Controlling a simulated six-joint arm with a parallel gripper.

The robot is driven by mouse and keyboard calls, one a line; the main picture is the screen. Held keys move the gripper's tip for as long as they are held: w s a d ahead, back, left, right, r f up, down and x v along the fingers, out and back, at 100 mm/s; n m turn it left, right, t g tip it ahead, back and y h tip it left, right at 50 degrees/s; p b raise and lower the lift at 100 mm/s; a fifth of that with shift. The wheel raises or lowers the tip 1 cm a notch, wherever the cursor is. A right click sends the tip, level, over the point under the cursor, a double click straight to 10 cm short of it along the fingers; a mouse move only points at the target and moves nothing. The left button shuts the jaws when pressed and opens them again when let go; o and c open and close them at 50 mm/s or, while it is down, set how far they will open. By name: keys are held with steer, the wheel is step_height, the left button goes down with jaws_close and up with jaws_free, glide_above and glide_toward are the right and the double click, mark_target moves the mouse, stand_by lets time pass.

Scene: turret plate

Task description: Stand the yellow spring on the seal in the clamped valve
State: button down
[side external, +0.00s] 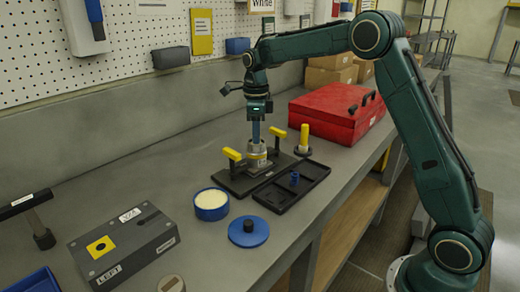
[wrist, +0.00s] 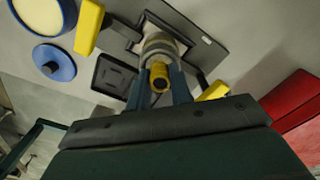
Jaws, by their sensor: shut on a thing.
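My gripper (side external: 256,132) points straight down over the clamped valve (side external: 257,152), a silver cylinder on a dark plate. In the wrist view its two blue-grey fingers (wrist: 161,88) are shut on the yellow spring (wrist: 159,74), which shows end-on with a dark centre. Beyond the spring, the grey body of the valve (wrist: 160,43) lies in line with it. In the side view the fingertips are at or just over the valve's mouth, and the spring is hidden. The seal cannot be seen, nor whether the spring touches it.
Yellow clamp handles (side external: 231,154) flank the valve. A black tray (side external: 285,192) with a small blue part lies in front. An upright yellow cylinder (side external: 304,136), red toolbox (side external: 337,109), blue bowl (side external: 210,212), blue lid (side external: 247,232) and grey box (side external: 122,246) stand around.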

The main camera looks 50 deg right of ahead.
steer(key=c, duration=1.2)
jaws_free()
steer(key=shift+o, duration=0.2)
step_height(320, 180, up, 14)
steer(key=shift+f, duration=0.1)
